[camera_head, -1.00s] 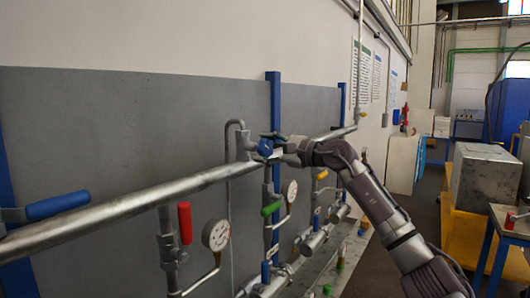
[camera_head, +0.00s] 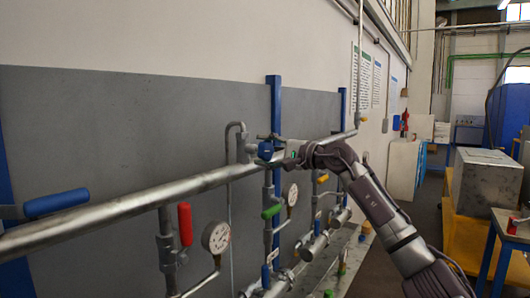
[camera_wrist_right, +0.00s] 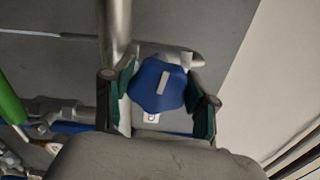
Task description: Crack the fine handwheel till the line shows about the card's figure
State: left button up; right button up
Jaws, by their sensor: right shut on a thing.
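The blue handwheel (camera_head: 265,150) sits at the long horizontal pipe in the middle of the head view. In the right wrist view the handwheel (camera_wrist_right: 157,84) has a pale stripe on its face and fills the space between two green-padded fingers. My right gripper (camera_head: 276,156) is shut on it. Round white gauges show below the pipe: one at the left (camera_head: 216,237) and a farther one (camera_head: 292,194). Their needle readings are too small to tell. No card with a figure can be made out. My left gripper is not in view.
A red lever (camera_head: 185,224), a green lever (camera_head: 271,211) and a blue lever (camera_head: 57,203) stick out along the pipework. The silver pipe (camera_head: 130,199) runs across the front of the grey wall panel. A metal box (camera_head: 485,184) stands at the right, beyond an open floor strip.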

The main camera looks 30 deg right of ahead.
jog(key=shift+f, duration=0.2)
jog(key=o, duration=1.1)
jog(key=shift+o, duration=0.2)
jog(key=shift+r, duration=0.1)
jog(key=shift+s, duration=0.1)
jog(key=v, duration=1.1)
jog(key=shift+s+d, duration=0.15)
jog(key=shift+s, duration=0.2)
